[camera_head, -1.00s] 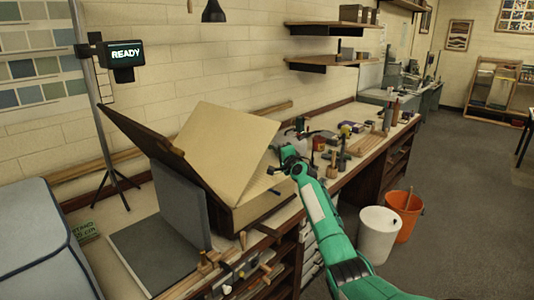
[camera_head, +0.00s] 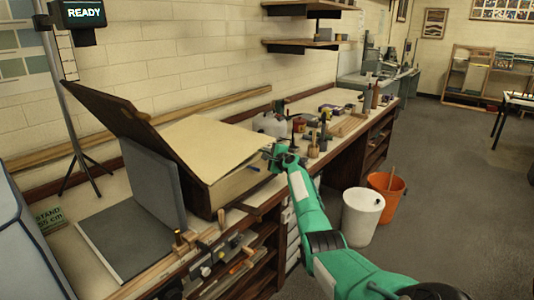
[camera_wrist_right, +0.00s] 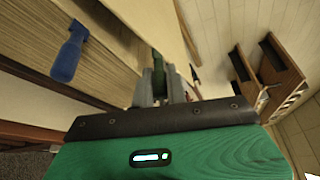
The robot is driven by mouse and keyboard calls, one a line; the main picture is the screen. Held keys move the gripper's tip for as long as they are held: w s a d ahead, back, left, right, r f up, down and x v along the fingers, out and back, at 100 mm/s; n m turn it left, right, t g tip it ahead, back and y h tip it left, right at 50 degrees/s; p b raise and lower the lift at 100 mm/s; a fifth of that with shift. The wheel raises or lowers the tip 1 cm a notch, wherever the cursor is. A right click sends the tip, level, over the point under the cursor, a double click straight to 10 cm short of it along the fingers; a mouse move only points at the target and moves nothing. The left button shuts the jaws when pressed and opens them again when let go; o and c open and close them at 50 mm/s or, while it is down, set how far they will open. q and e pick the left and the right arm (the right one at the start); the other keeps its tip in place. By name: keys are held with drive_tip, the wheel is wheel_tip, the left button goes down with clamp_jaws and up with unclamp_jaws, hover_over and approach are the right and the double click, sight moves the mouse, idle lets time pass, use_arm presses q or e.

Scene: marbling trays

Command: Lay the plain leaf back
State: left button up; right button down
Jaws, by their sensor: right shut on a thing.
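My left gripper is not in view.
The dark cover (camera_head: 110,105) stands tilted open left of the leaf, behind an upright grey panel (camera_head: 150,180). Jars and tools (camera_head: 318,140) crowd the bench to the right. White (camera_head: 362,218) and orange (camera_head: 386,200) buckets stand on the floor.

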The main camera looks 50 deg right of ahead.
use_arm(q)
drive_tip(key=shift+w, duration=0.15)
use_arm(e)
drive_tip(key=shift+f, duration=0.15)
drive_tip(key=c, duration=1.4)
unclamp_jaws()
